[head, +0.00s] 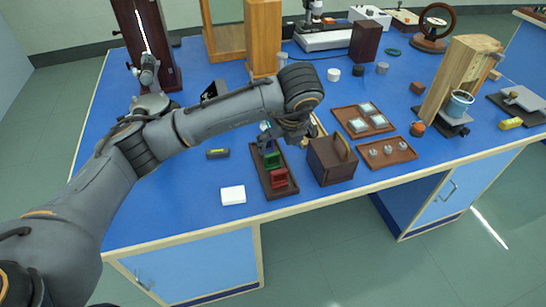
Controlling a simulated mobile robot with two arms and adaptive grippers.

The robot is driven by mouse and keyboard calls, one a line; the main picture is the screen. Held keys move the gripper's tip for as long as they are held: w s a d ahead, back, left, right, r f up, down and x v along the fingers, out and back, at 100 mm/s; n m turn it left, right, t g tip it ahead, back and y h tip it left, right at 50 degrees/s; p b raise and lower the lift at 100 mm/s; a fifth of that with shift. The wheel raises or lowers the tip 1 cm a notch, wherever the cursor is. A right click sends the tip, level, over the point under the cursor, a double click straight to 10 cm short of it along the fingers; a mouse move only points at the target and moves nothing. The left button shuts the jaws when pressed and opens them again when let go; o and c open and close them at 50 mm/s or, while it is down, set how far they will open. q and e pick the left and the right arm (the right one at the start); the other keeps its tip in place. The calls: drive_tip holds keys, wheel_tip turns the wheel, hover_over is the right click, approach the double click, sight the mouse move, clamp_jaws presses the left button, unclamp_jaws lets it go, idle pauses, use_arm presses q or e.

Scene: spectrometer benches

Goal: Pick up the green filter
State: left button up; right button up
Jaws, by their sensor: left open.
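The green filter (271,160) stands in the middle of a narrow brown tray (261,184) near the front of the blue bench. A red filter (279,178) is in front of it, and a blue one (264,146) is behind it, partly hidden by my left arm. My left gripper (297,137) is just behind and to the right of the green filter, pointing down. It is open and apart from the green filter. Its fingers are small and partly hidden by my wrist. My right gripper is out of view.
A brown box (331,162) with a yellow handle stands close to the right of the tray. A white block (233,195) and a small yellow-and-dark object (217,153) lie to the left. Trays with small pieces (386,153) are farther right. The bench's front left is clear.

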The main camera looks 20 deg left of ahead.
sight(273, 155)
use_arm(q)
drive_tip(key=p+x, duration=0.1)
drive_tip(key=x, duration=0.5)
drive_tip(key=shift+w+a+f, duration=0.1)
drive_tip(key=shift+w+a, duration=0.15)
drive_tip(key=shift+p+x, duration=0.4)
drive_tip(key=shift+x, duration=0.8)
drive_tip(key=shift+w+a+f, duration=0.1)
drive_tip(key=shift+w+f, duration=0.05)
drive_tip(key=shift+f, duration=0.2)
drive_tip(key=c, duration=1.1)
drive_tip(key=shift+c, duration=0.2)
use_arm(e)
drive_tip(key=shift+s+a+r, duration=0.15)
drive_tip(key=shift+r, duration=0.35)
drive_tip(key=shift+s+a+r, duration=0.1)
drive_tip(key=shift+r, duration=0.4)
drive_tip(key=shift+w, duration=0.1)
